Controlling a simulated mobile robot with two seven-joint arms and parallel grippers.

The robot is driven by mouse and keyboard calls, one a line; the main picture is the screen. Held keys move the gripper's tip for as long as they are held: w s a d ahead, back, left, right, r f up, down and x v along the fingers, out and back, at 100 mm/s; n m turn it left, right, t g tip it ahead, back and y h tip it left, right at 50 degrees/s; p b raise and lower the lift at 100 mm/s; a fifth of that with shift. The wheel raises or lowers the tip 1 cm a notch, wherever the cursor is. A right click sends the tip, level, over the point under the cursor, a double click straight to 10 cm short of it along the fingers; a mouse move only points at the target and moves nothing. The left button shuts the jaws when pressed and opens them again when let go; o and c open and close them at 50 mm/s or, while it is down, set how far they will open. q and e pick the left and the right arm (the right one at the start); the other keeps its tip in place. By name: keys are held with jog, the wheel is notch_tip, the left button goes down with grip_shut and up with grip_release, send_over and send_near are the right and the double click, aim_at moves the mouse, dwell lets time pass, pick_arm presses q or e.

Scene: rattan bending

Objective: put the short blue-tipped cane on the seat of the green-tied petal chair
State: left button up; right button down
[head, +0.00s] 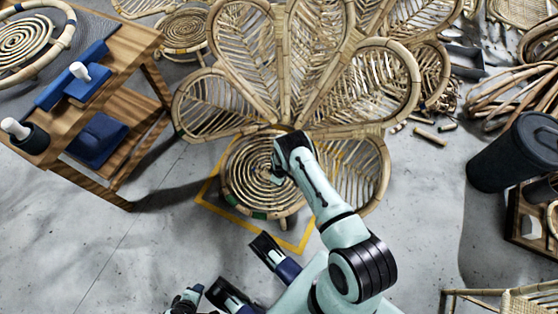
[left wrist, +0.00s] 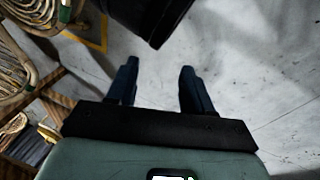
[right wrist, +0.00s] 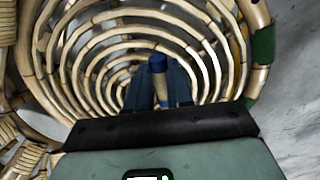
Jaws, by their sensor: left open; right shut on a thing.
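The petal chair (head: 203,103) stands in the middle of the head view, its tall looped back fanned out. Its round coiled seat (head: 240,180) has a green tie (head: 258,215) on the front rim; a green tie (right wrist: 265,45) also shows in the right wrist view. My right gripper (right wrist: 158,92) is shut on the short blue-tipped cane (right wrist: 158,64), blue end showing, over the seat coils. I cannot tell whether the cane touches the seat. My arm hides part of the seat in the head view. My left gripper (left wrist: 157,78) is open and empty above the floor.
A wooden workbench (head: 140,45) with blue tools stands at the left. A dark bin (head: 515,152) and bundled canes (head: 515,95) are at the right. A yellow floor outline (head: 237,218) surrounds the seat area. Grey floor at the lower left is clear.

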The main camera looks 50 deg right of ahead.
pick_arm(q)
jog(key=shift+w+a+f+b, duration=0.35)
jog(key=shift+f+b, duration=0.05)
jog(key=shift+f, duration=0.15)
jog(key=shift+w+a+f+b, duration=0.3)
jog(key=shift+f+b, duration=0.1)
jog(key=shift+f, duration=0.15)
pick_arm(e)
jog(key=shift+f, duration=2.35)
pick_arm(q)
jog(key=shift+s, duration=0.1)
pick_arm(e)
jog(key=shift+f, duration=0.15)
jog(key=c, duration=1)
grip_release()
pick_arm(q)
jog(key=shift+s+f, duration=0.2)
jog(key=shift+f, duration=0.05)
jog(key=shift+r, duration=0.1)
